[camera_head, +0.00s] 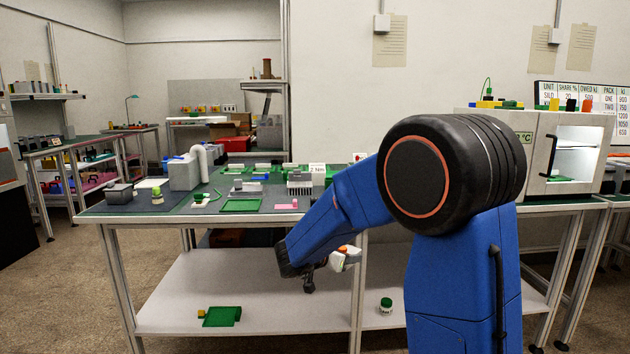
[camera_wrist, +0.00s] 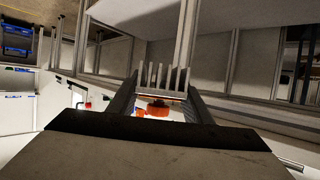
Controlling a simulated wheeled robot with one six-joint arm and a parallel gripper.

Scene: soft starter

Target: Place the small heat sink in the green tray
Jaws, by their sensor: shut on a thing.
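My gripper (camera_wrist: 162,92) is shut on a small grey heat sink (camera_wrist: 161,79) with several upright fins, held between its two fingers in the wrist view. In the head view my gripper (camera_head: 346,257) shows white and orange beside my blue arm, in front of the bench edge and above the lower shelf. The heat sink cannot be made out there. One flat green tray (camera_head: 241,206) lies on the bench top, left of my arm. I cannot tell which tray the task means.
The grey bench (camera_head: 205,207) holds a larger finned block (camera_head: 299,186), a pink piece (camera_head: 287,206) and a white curved pipe fixture (camera_head: 187,170). A small green-lidded jar (camera_head: 386,306) stands on the white lower shelf (camera_head: 270,300). A lit chamber (camera_head: 575,155) is at right.

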